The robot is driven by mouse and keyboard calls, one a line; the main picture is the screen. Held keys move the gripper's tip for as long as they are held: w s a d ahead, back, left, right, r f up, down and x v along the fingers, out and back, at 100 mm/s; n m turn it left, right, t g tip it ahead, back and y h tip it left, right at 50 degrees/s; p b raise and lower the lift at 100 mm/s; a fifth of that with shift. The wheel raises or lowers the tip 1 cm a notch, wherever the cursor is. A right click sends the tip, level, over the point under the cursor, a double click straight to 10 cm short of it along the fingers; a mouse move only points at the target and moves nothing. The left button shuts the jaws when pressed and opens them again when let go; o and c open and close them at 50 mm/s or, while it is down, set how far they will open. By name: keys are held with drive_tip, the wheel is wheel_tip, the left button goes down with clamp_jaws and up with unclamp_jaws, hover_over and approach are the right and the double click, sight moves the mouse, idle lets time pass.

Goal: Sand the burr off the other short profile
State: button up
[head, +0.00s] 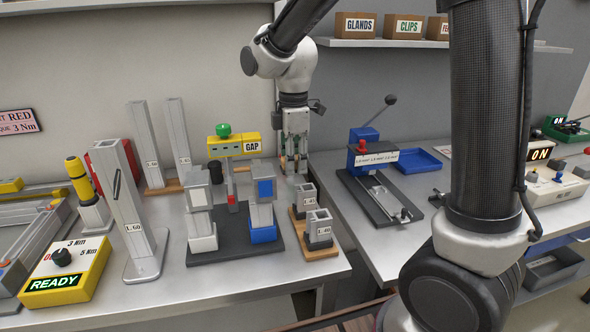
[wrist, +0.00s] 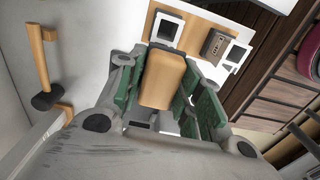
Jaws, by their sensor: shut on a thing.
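My gripper (head: 294,160) is shut on a tan block (wrist: 165,78), which lies between its green pads in the wrist view. Two short profiles stand upright on a wooden board: the far one (head: 306,197) and the near one (head: 319,229), which bears an L40 label. In the wrist view, their open square ends show as one profile (wrist: 167,31) just beyond the block and another (wrist: 235,57) to the right. My gripper is behind the far profile in the head view. I cannot make out a burr on either profile.
A grey fixture plate (head: 235,250) with two upright posts stands left of the wooden board (head: 327,253). A yellow GAP gauge (head: 252,145) is left of my gripper. A tall L60 profile (head: 128,205) stands further left. A lever press (head: 368,155) is on the right bench.

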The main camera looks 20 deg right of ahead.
drive_tip(key=shift+r, duration=1.3)
